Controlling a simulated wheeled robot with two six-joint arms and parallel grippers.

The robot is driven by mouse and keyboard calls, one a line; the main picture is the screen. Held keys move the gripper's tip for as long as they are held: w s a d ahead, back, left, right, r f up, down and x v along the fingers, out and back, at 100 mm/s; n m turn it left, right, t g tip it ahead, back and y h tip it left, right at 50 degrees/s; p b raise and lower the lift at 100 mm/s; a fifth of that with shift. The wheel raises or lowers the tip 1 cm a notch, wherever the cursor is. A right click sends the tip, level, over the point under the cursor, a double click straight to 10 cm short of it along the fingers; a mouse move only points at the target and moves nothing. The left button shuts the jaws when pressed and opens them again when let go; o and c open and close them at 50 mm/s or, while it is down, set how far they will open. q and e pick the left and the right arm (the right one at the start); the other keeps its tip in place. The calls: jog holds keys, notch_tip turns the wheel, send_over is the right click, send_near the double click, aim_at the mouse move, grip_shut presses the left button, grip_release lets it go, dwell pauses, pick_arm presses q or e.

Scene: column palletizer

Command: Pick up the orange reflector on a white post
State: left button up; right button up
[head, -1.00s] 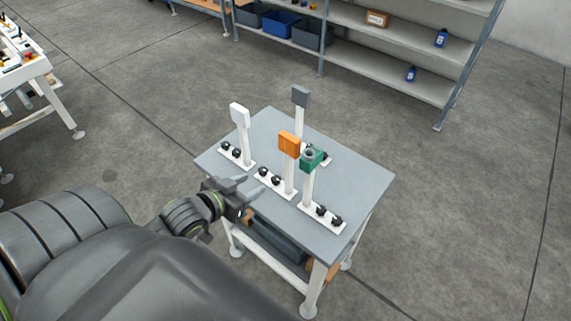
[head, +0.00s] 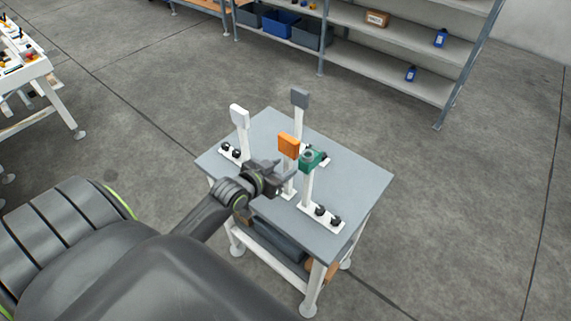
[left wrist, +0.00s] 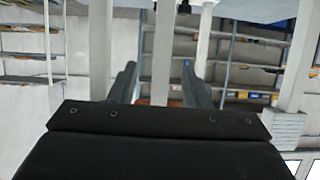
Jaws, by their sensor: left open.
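The orange reflector (head: 289,145) sits atop a white post on the grey table, its base partly hidden by my left arm. My left gripper (head: 284,171) is open at the post, below the reflector. In the left wrist view, which looks inverted, the white post (left wrist: 162,55) runs between the two open fingers (left wrist: 159,66); I cannot tell how deep it sits between them. A bit of orange (left wrist: 160,102) shows there above the gripper body. My right gripper is not in view.
A green-topped post (head: 312,158) stands close to the right of the orange one. A white-topped post (head: 239,117) is at left and a grey-topped post (head: 300,98) behind. The table (head: 355,185) is bare at right. Shelving (head: 400,55) stands farther back.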

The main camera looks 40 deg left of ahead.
pick_arm(q)
jog(key=shift+w+p, duration=0.3)
jog(key=shift+w, duration=0.3)
jog(key=shift+p+x, duration=0.35)
jog(key=shift+x, duration=1.7)
jog(key=shift+s, duration=0.1)
jog(key=shift+c, duration=0.4)
grip_shut()
